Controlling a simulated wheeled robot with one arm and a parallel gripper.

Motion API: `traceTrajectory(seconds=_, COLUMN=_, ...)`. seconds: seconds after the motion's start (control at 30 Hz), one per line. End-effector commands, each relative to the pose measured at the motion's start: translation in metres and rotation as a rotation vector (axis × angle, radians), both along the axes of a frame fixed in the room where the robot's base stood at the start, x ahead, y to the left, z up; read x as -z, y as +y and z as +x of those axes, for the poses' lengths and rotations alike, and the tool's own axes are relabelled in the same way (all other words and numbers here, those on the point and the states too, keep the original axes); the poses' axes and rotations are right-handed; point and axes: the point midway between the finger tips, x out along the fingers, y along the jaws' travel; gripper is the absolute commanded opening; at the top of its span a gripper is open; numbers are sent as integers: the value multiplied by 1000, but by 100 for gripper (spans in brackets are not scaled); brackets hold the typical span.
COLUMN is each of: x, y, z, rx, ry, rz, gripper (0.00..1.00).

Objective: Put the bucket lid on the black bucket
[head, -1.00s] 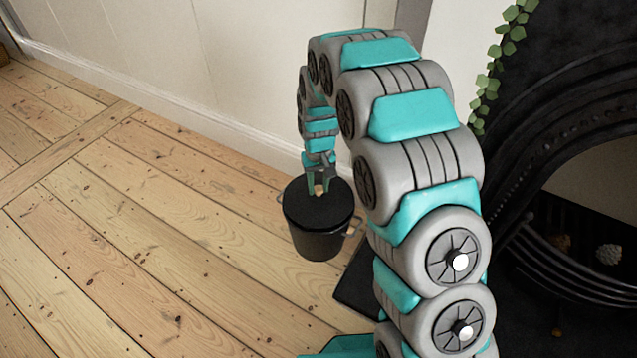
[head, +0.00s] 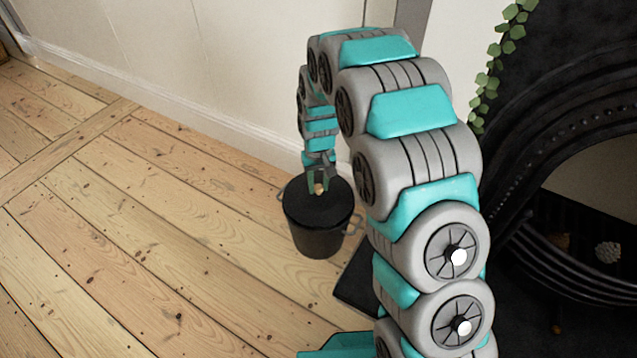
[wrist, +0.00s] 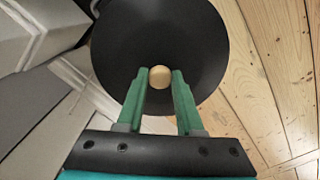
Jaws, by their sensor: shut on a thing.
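The black bucket (head: 317,240) stands upright on the floorboards, left of my arm in the head view. The bucket lid (head: 315,208) is a dark disc with a pale round knob, and it covers the bucket's top. In the wrist view the lid (wrist: 160,35) fills the upper middle and hides the bucket's inside. My gripper (head: 319,187) points down at the lid's knob. In the wrist view its green fingers (wrist: 160,78) are shut on the knob, one on each side. Whether the lid sits flush on the rim all round cannot be told.
A white panelled wall (head: 190,60) with a skirting board runs behind the bucket. A black fireplace (head: 560,150) with green leaves stands at the right. A dark slab edge (head: 355,285) lies close to the bucket's right. The floorboards (head: 130,230) at left are clear.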

Motion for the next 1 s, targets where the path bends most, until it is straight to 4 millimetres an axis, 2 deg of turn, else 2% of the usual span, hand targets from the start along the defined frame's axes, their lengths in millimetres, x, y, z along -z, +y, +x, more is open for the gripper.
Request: traceTrajectory(seconds=1.0, x=9, y=0, z=0, rx=0, ry=-1, rz=0, gripper=0)
